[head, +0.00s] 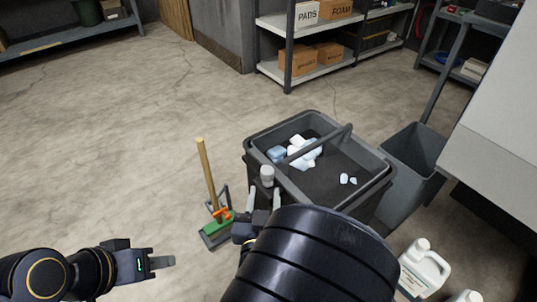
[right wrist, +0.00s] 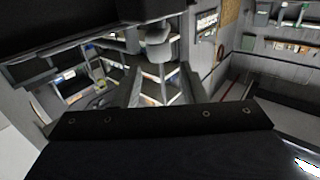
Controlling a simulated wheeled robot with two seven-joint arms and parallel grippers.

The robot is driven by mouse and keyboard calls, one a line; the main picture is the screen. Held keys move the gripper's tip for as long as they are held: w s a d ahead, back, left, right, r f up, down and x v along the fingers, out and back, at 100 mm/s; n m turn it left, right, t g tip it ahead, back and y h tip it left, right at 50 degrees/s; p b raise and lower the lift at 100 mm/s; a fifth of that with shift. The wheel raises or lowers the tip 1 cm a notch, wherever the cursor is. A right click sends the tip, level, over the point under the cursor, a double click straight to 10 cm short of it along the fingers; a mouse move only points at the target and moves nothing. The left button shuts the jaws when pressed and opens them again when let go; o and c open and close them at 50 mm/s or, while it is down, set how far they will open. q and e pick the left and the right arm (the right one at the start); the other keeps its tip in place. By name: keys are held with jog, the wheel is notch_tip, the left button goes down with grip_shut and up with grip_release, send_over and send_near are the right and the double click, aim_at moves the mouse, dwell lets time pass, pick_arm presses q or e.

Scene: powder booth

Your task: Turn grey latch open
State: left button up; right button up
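The grey latch (head: 266,176) is a light grey rounded knob on the near left corner of a dark bin (head: 260,150). It also shows in the right wrist view (right wrist: 158,46), just beyond the fingers. My right gripper (head: 264,197) is open, with one finger to each side of the latch's line; it also shows in the right wrist view (right wrist: 161,90). A gap shows between fingers and latch, and I cannot tell any contact. My left gripper (head: 165,262) is low at the left over the floor, seen edge-on, with nothing visible in it.
The bin holds pale blue and white pieces (head: 302,150) and has a bar handle (head: 325,145) across it. A grey bin (head: 415,150) and white jug (head: 424,265) are right.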

aim_at(267, 177)
jog(key=shift+w+d, duration=0.1)
jog(key=shift+w, duration=0.2)
jog(key=w, duration=0.2)
jog(key=w+b, duration=0.1)
jog(key=w, duration=0.4)
jog(key=shift+d+r+b, duration=0.1)
jog(key=shift+d+b, duration=0.15)
jog(key=shift+b, duration=0.15)
jog(key=c, duration=0.7)
